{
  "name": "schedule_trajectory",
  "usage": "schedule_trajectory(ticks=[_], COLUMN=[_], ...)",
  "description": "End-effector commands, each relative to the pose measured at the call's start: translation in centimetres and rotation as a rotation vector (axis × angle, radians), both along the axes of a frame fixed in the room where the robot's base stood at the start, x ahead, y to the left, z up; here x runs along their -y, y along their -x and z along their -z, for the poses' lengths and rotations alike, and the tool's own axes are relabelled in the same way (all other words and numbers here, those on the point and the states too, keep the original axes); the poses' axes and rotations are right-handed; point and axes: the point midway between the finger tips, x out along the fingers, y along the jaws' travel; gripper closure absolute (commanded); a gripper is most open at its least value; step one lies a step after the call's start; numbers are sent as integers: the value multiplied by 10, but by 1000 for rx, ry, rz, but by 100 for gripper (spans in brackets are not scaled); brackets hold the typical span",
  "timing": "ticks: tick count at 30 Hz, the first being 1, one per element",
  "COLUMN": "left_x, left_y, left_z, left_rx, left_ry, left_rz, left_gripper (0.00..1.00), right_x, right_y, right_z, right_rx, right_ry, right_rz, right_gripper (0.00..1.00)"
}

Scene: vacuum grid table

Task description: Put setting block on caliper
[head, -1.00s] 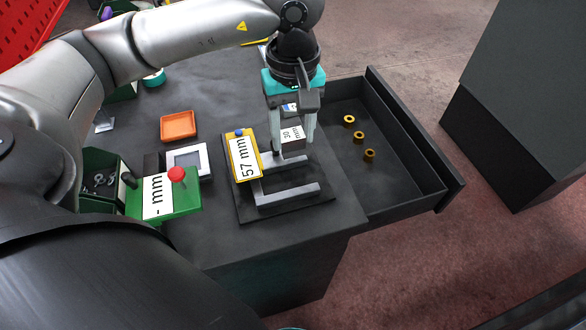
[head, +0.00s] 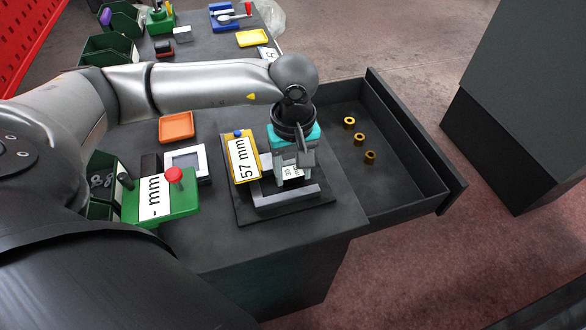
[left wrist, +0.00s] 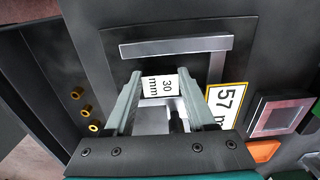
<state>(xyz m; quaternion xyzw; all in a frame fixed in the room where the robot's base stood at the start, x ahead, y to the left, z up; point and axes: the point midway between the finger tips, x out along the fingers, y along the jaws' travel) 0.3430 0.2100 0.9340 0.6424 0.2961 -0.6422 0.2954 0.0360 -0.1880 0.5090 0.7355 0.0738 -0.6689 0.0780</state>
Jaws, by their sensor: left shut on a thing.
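The caliper (head: 287,197) has grey jaws on a dark base plate, with a yellow-framed "57 mm" display (head: 243,159) at its left. My left gripper (head: 293,180) points down over the jaws and is shut on the setting block (head: 291,172), a small block labelled "30 mm". In the left wrist view the block (left wrist: 160,86) sits between my fingers, a little short of a long jaw bar (left wrist: 176,46). In the head view it appears between the two jaws. My fingers partly hide it, and I cannot tell whether it touches the caliper. My right gripper is out of view.
A green "- mm" box with a red knob (head: 174,175), a white-framed square (head: 188,163) and an orange tray (head: 176,127) stand left of the caliper. An open drawer (head: 400,190) at the right holds several brass rings. More bins and tools stand at the back.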

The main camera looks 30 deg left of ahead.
Motion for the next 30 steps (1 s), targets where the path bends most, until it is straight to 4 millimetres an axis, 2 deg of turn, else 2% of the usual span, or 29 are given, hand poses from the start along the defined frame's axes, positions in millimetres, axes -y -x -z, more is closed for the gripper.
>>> schedule_trajectory(ticks=[3, 4, 12, 23, 30], left_x=[0, 0, 0, 0, 0], left_y=[0, 0, 0, 0, -2], left_z=[3, 4, 2, -3, -51], left_rx=[1, 0, 0, 0, 8], left_ry=[0, 0, 0, 0, 0], left_rz=[-1, -1, -1, -1, 0], left_gripper=[100, 43, 15, 15, 15], right_x=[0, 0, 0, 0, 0], right_y=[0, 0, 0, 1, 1], right_z=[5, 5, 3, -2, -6], right_rx=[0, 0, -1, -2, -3], right_ry=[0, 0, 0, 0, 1], right_rz=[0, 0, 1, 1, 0], right_gripper=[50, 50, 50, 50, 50])
